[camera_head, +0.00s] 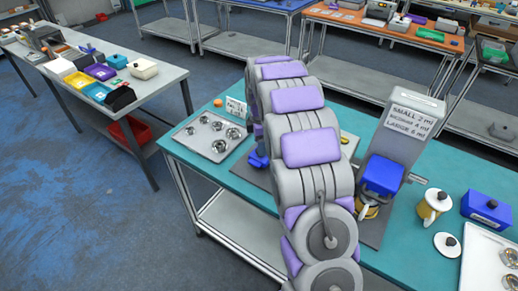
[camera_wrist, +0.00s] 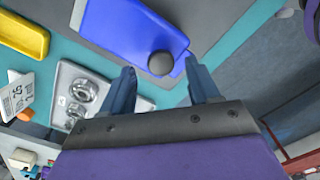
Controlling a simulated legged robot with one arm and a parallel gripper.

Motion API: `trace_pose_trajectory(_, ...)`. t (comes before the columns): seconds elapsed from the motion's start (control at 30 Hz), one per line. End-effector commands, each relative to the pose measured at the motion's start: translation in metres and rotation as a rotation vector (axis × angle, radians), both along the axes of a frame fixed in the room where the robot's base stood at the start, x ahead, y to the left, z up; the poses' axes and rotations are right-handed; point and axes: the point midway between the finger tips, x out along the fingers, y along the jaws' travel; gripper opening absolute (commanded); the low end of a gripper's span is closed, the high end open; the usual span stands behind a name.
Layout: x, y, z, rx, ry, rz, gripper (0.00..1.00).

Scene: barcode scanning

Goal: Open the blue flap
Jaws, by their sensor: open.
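A flat blue panel, the flap (camera_wrist: 130,28), with a dark round knob (camera_wrist: 161,63) near its lower edge shows at the top of the wrist view. My gripper (camera_wrist: 160,66) is open; its two blue-grey fingers point toward the panel, with the knob in the gap between them. I cannot tell whether they touch it. In the head view my arm hides most of that spot; a small blue piece (camera_head: 258,160) shows left of the arm, and I cannot tell whether it is the flap or a finger.
A metal tray with round dishes (camera_head: 188,136) lies left on the teal table (camera_head: 210,168). A grey dispenser with a printed sign (camera_head: 409,117) and blue front (camera_head: 382,174) stands right. Floor lies beyond the near edge.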

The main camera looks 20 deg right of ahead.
Motion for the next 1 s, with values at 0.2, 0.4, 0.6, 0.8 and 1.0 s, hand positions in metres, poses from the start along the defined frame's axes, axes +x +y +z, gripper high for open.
trace_pose_trajectory(0.2,0.000,0.003,-0.019,-0.002,-0.002,-0.001,0.61)
trace_pose_trajectory(0.4,0.000,0.006,-0.021,-0.005,-0.001,0.000,0.61)
trace_pose_trajectory(0.6,0.000,0.003,-0.021,-0.003,-0.003,0.000,0.54)
trace_pose_trajectory(0.8,0.000,0.001,-0.021,-0.001,-0.002,0.000,0.35)
trace_pose_trajectory(1.0,0.001,0.003,-0.021,-0.004,-0.002,0.000,0.16)
